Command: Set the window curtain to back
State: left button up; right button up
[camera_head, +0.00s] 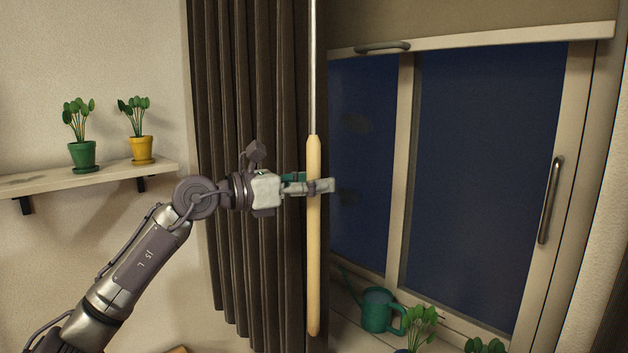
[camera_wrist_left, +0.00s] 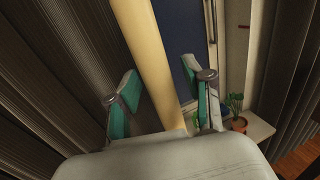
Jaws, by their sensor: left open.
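The dark brown curtain (camera_head: 235,100) hangs in folds left of the window (camera_head: 470,170) and leaves most of the glass bare. A pale wooden wand (camera_head: 313,260) on a thin metal rod (camera_head: 313,60) hangs upright at the curtain's right edge. My left gripper (camera_head: 322,187) is at the upper part of the wooden wand. In the left wrist view the wand (camera_wrist_left: 152,60) passes between the two open, green-padded fingers, with gaps beside it. The curtain (camera_wrist_left: 70,65) shows there on the left. My right gripper is not in view.
A watering can (camera_head: 378,311) and potted plants (camera_head: 421,325) stand on the sill below the window. A wall shelf (camera_head: 90,177) at left holds a green pot (camera_head: 83,155) and a yellow pot (camera_head: 141,149). The window has a bar handle (camera_head: 550,200) at right.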

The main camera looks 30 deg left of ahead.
pick_arm(q)
grip_shut()
